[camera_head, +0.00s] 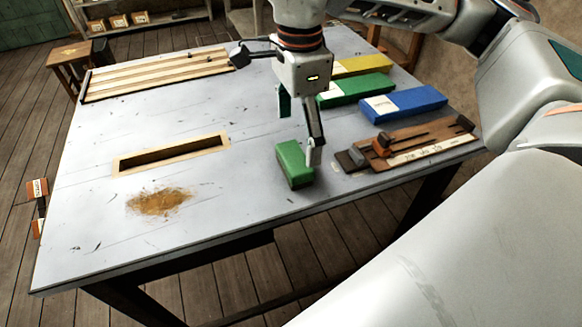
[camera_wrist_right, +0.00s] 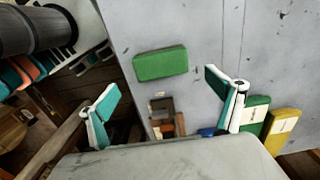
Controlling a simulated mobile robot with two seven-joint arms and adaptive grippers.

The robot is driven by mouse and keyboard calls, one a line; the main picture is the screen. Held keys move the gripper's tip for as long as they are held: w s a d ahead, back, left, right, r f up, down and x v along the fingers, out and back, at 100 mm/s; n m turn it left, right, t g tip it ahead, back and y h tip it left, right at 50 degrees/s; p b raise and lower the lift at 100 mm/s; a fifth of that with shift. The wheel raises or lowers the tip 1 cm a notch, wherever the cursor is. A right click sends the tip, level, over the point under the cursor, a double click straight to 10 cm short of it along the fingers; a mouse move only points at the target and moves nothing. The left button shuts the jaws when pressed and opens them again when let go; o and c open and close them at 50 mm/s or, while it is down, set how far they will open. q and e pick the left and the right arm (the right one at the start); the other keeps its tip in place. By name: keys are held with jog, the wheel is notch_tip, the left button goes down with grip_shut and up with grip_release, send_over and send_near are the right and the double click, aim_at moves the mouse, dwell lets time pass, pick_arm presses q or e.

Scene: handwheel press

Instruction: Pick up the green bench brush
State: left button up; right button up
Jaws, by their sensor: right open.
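The green bench brush (camera_head: 294,165) lies on the grey table near its front edge. It looks like a green block, and no bristles can be made out. My right gripper (camera_head: 299,127) is open and empty, its fingers pointing down just above and behind the brush. One fingertip overlaps the brush's right end in the head view, and I cannot tell whether they touch. In the right wrist view the brush (camera_wrist_right: 160,63) lies ahead of the spread fingers of my right gripper (camera_wrist_right: 158,92), with nothing between them. My left gripper is not in view.
On the table (camera_head: 90,235) are a brown dust pile (camera_head: 159,201), a wood-framed slot (camera_head: 172,154) and a slatted tray (camera_head: 160,75). Yellow (camera_head: 362,65), green (camera_head: 356,89) and blue (camera_head: 404,104) boxes and a wooden fixture (camera_head: 425,142) sit right of the gripper. The front middle is clear.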

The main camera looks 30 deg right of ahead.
aim_at(294, 156)
jog(key=f, duration=0.7)
jog(key=shift+w+a+b, duration=0.2)
jog(key=shift+a+b, duration=0.05)
jog(key=shift+b, duration=0.15)
jog(key=c, duration=1.3)
